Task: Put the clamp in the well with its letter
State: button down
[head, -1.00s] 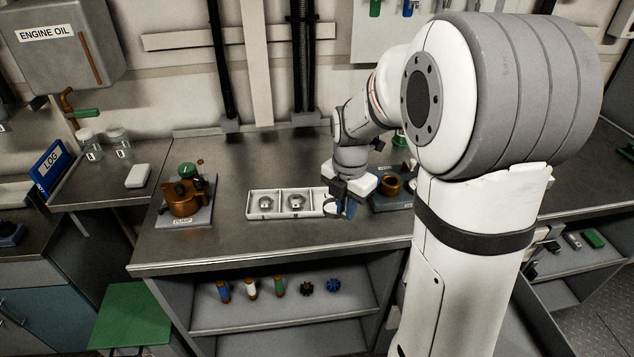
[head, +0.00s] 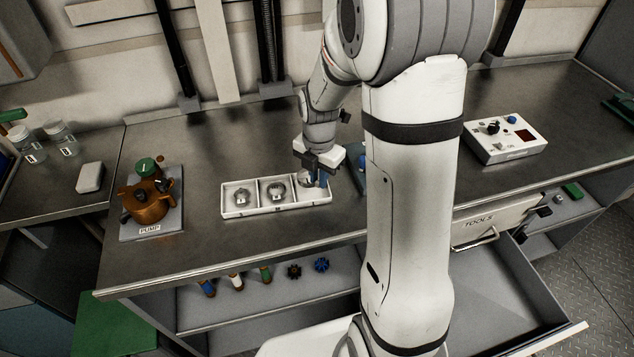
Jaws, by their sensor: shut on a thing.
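A white tray (head: 272,210) with three wells in a row lies on the metal bench. My gripper (head: 315,181) is at the right well, pointing down, and is shut on a clamp (head: 306,179), of which a greyish curved part shows. Letters on clamps and wells are too small to read.
A copper-coloured pump (head: 146,208) on a grey plate stands left of the tray. A white control box (head: 500,140) is at the right. My arm covers the bench just right of the tray.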

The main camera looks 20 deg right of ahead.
jog(key=shift+s+f, duration=0.1)
jog(key=shift+f, duration=1.45)
jog(key=shift+f, duration=0.2)
jog(key=c, duration=1.7)
grip_release()
jog(key=shift+r, duration=0.1)
jog(key=shift+r, duration=0.1)
